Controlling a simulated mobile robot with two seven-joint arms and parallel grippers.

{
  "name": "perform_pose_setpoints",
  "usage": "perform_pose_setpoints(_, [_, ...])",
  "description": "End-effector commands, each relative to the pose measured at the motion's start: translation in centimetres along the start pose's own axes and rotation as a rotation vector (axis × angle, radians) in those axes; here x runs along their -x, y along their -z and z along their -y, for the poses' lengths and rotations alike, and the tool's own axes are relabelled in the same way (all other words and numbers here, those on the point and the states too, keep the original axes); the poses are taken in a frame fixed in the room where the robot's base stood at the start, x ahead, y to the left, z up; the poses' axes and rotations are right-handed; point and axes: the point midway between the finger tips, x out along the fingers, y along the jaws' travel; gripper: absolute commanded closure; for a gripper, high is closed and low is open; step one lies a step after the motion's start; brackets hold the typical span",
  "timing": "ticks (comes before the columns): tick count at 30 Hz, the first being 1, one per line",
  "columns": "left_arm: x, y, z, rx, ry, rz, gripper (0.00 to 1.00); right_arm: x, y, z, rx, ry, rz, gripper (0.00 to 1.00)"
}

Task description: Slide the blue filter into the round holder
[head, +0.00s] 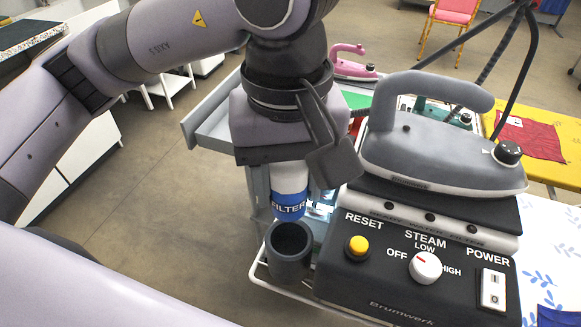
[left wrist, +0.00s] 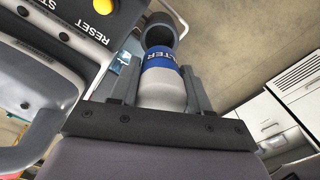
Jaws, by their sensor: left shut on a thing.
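The filter (head: 289,191) is a white cylinder with a blue band lettered FILTER. My left gripper (head: 290,172) is shut on its white upper part and holds it upright, blue end down. The round holder (head: 289,255) is a dark grey open cup beside the steam station. In the head view the filter's lower end is just above the holder's mouth. In the left wrist view the filter (left wrist: 162,80) sits between the two fingers (left wrist: 163,95), with the holder (left wrist: 160,30) just beyond its blue end. Whether its end touches the rim is hard to tell. My right gripper is not in view.
The steam station (head: 400,270) with its knob, yellow button and power switch stands right of the holder, a grey iron (head: 440,150) resting on top. A pink iron (head: 352,65) is behind. A red cloth (head: 530,137) lies on a yellow board. Open floor is at left.

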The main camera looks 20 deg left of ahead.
Motion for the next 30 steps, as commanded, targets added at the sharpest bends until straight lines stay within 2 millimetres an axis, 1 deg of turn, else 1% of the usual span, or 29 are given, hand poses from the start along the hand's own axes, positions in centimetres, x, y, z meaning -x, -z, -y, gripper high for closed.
perform_pose_setpoints(22, [-6.0,0.0,0.0,0.000,0.000,0.000,0.85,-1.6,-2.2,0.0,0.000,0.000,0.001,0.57])
perform_pose_setpoints(24, [-6.7,0.0,0.0,-0.001,-0.001,-0.001,0.85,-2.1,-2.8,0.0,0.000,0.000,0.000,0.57])
perform_pose_setpoints(30, [-8.0,0.0,0.0,0.000,-0.001,0.000,0.85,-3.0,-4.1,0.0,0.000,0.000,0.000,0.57])
